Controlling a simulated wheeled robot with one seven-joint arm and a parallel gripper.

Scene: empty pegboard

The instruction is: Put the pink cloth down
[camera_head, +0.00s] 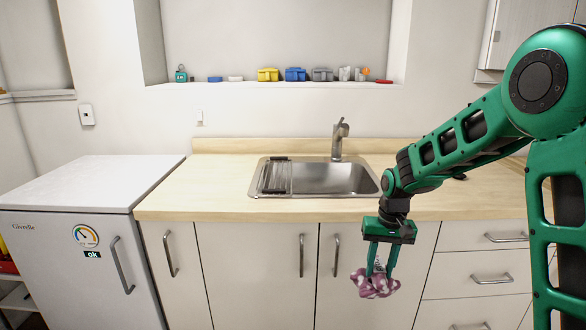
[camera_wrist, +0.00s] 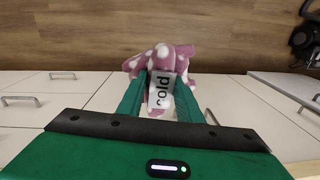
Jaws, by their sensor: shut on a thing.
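The pink cloth (camera_head: 374,284) is pinkish-purple with white spots and hangs crumpled from my gripper. My gripper (camera_head: 380,268) points down and is shut on the cloth, in front of the white cabinet doors and below the counter's front edge. In the wrist view, the cloth (camera_wrist: 160,60) is pinched between the green fingers of my gripper (camera_wrist: 160,92). The cloth hangs in the air above a wooden floor.
A light wood counter (camera_head: 225,180) holds a steel sink (camera_head: 335,180) with a tap and a drying rack. A white fridge (camera_head: 80,185) stands at the left. Several small items line the sill (camera_head: 230,85). The counter left of the sink is bare. Wooden floor (camera_wrist: 70,40) is clear.

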